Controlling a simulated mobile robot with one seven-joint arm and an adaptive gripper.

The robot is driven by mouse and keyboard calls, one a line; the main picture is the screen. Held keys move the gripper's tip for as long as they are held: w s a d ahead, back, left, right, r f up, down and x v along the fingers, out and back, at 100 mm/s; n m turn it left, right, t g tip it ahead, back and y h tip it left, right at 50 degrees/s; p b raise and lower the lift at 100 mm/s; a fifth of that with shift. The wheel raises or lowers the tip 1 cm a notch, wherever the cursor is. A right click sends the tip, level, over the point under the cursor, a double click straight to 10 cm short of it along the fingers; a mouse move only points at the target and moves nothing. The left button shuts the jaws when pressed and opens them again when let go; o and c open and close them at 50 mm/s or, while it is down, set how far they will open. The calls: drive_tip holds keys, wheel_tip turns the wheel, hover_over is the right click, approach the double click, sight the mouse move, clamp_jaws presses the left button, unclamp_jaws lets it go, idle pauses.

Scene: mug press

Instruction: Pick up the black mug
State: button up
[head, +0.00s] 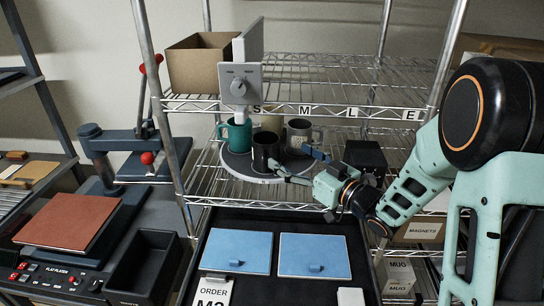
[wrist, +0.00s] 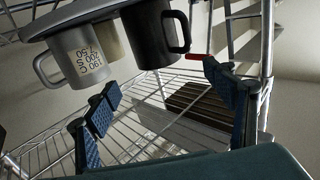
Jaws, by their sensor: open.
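The black mug (head: 265,152) stands upright near the front of a round grey turntable (head: 236,170) on the wire shelf. It also shows at the top of the wrist view (wrist: 146,38), its handle toward the right there. My gripper (head: 297,165) is open and empty, to the right of the black mug in the head view and pointing toward it. In the wrist view my fingers (wrist: 164,98) are spread wide, with the black mug beyond them and no contact visible. A grey mug (head: 299,134) with printed figures stands beside it and shows in the wrist view (wrist: 82,56).
A teal mug (head: 238,136) and a beige mug (head: 272,123) share the turntable. A black box (head: 366,157) sits near my wrist. A cardboard box (head: 199,63) is above. A heat press (head: 125,150) stands left; blue pads (head: 238,246) lie below.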

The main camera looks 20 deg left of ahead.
sight(274, 145)
drive_tip(key=p+x, duration=0.1)
drive_tip(key=x, duration=0.4)
drive_tip(key=shift+r, duration=0.1)
drive_tip(key=shift+p+x, duration=0.95)
drive_tip(key=shift+x, duration=1.95)
drive_tip(key=shift+w+d+r, duration=0.1)
drive_tip(key=shift+r, duration=0.1)
drive_tip(key=c, duration=1.9)
drive_tip(key=shift+c, duration=0.6)
drive_tip(key=shift+r, duration=0.15)
